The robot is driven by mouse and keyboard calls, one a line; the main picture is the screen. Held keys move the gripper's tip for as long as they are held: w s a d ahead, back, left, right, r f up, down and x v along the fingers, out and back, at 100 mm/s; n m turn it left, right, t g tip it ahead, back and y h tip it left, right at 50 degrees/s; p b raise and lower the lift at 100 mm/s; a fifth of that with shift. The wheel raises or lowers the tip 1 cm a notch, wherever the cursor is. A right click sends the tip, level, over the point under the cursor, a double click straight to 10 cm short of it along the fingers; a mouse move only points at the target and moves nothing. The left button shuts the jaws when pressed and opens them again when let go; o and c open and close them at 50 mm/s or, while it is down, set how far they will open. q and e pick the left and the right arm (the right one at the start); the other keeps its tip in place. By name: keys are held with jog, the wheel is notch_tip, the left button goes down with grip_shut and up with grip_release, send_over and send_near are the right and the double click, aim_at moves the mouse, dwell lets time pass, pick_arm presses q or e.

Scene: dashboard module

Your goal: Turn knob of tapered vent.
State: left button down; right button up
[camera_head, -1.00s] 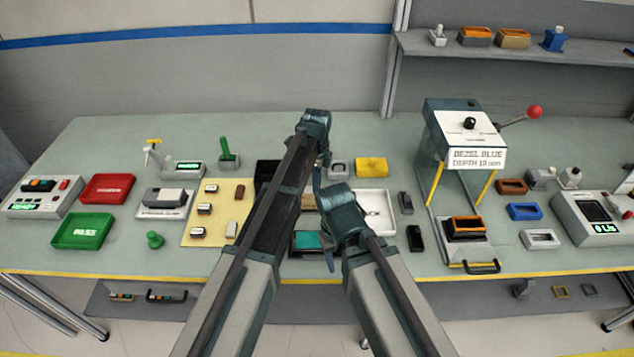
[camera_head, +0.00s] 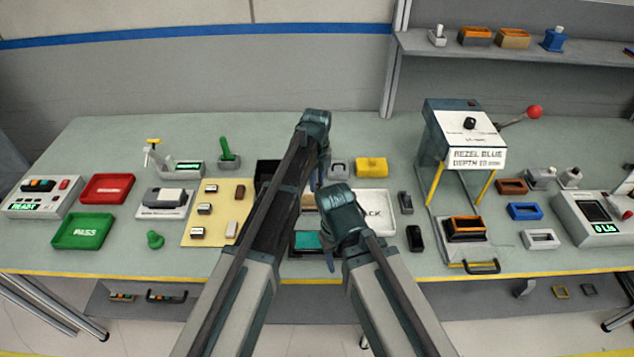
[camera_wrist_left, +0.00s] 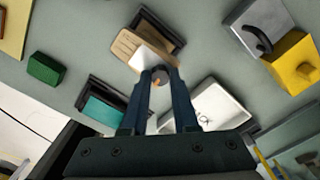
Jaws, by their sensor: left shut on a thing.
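The vent, a tan slatted piece (camera_wrist_left: 128,46) with a pale face, sits by a dark open tray (camera_wrist_left: 146,17) in the left wrist view. In the head view only a small tan part (camera_head: 308,202) shows between my arms. My left gripper (camera_wrist_left: 160,78) is shut on a dark round knob (camera_wrist_left: 160,72) at the vent's near end, with a bit of orange close by. In the head view the left gripper (camera_head: 319,186) points down over the vent, and my arm hides most of it. My right gripper (camera_head: 329,260) hangs just nearer the table's front; its jaw opening is not clear.
A white tray (camera_wrist_left: 231,99) lies right of the vent. A dark tray with a teal insert (camera_wrist_left: 104,112) lies in front. A yellow block (camera_head: 371,168) stands behind. The press (camera_head: 452,117) with a red-knobbed lever stands to the right. My two arms are close together.

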dwell(0.4)
pick_arm(q)
jog(key=c, duration=0.7)
grip_release()
jog(key=shift+o, duration=0.2)
notch_tip(320, 180, up, 14)
jog(key=p, duration=1.3)
jog(key=shift+p, duration=0.4)
jog(key=shift+f, duration=0.1)
